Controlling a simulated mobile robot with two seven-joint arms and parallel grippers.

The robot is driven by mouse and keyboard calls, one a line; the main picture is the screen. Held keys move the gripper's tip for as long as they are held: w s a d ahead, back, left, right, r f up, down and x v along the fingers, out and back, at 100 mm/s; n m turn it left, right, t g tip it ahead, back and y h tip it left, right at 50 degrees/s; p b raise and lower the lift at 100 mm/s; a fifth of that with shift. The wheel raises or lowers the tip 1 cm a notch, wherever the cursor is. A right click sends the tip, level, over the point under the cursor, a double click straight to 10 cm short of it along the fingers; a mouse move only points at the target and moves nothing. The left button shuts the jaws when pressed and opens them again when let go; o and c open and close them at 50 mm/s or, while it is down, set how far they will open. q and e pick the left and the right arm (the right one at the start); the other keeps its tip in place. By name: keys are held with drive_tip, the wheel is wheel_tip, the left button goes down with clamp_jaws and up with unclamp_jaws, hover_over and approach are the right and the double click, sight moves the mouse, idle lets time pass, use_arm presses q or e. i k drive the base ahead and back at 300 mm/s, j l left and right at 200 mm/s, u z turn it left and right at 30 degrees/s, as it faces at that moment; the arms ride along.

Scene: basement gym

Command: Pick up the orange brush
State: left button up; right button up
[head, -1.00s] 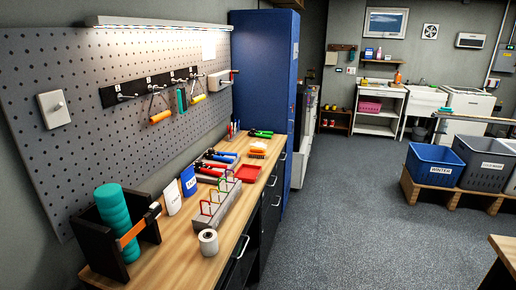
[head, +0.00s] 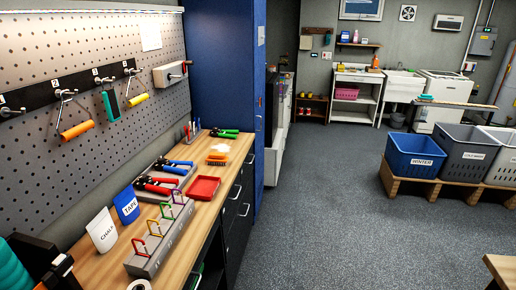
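The orange brush (head: 217,154) lies on the wooden workbench (head: 208,218), toward its far end. It has an orange body and a row of dark bristles along its near side. Nothing touches it from above. Neither of my grippers shows in the head view.
A red tray (head: 203,188) lies in front of the brush, and green-handled grippers (head: 224,133) lie behind it. Red-handled (head: 153,186) and blue-handled (head: 178,165) ones lie to the left. A blue cabinet (head: 222,70) stands beyond the bench. The grey floor (head: 310,220) to the right is open.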

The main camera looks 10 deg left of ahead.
sight(214, 157)
drive_tip(key=i+l, duration=0.15)
drive_tip(key=i, duration=0.6)
drive_tip(key=i+l, duration=0.15)
drive_tip(key=i, duration=0.65)
drive_tip(key=i+l+u, duration=0.1)
drive_tip(key=i+u, duration=0.25)
drive_tip(key=i+l+u, duration=0.2)
drive_tip(key=u, duration=0.15)
drive_tip(key=i+l+u, duration=0.35)
drive_tip(key=k+j, duration=0.05)
